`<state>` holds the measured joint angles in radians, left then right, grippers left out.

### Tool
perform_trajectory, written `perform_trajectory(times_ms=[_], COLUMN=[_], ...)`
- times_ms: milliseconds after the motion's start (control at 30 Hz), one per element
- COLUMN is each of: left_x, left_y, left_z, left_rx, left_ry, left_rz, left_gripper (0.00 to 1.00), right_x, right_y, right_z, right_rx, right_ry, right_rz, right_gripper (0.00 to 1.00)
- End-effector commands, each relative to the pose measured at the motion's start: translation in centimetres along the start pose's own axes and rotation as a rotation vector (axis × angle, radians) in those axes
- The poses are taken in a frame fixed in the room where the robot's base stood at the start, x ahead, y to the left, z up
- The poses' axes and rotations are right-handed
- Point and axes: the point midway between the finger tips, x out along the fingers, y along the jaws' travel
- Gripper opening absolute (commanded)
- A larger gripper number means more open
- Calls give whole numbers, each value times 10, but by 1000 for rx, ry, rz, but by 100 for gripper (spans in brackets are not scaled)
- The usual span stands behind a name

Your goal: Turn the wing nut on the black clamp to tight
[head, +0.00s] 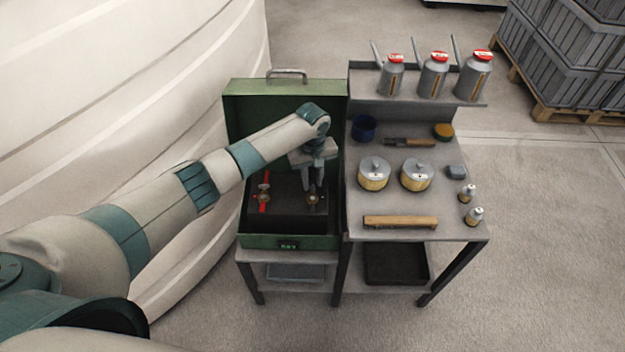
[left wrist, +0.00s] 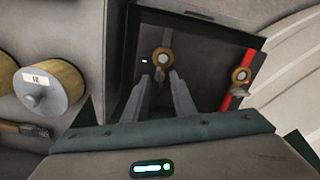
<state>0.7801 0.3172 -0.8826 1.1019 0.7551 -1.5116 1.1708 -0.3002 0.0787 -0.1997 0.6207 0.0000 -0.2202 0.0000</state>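The black clamp (head: 312,200) is on the right side inside the open green case. Its brass-coloured round part (left wrist: 163,58) shows in the left wrist view, with a small grey piece just below it that looks like the wing nut (left wrist: 160,74). My left gripper (head: 312,187) points down over this clamp. Its fingers (left wrist: 162,84) are apart, with the tips close to the grey piece; I cannot tell whether they touch it. The wing's exact angle is unclear. My right gripper is not in view.
A red clamp (head: 264,190) stands left of the black one in the green case (head: 285,242). The case's raised lid (head: 245,115) is behind. The bench (head: 440,228) on the right holds tins (head: 374,176), a wooden bar (head: 400,221) and cans (head: 433,76).

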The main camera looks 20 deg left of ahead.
Motion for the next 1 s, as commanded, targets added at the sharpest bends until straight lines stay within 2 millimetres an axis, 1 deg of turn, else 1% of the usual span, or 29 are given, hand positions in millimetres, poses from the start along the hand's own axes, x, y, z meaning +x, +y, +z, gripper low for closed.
perform_trajectory(times_ms=[167, 433, 533, 1000], left_x=[7, 8, 8, 7], left_y=[0, 0, 0, 0], left_z=[0, 0, 0, 0], left_rx=[1, 1, 1, 35], left_ry=[0, 1, 1, 0], left_rz=[0, 0, 0, 1], left_gripper=[24, 24, 0, 0], right_x=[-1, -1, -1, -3], right_y=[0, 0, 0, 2], right_z=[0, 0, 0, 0], right_rx=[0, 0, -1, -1], right_ry=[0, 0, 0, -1], right_rz=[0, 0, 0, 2], right_gripper=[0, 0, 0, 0])
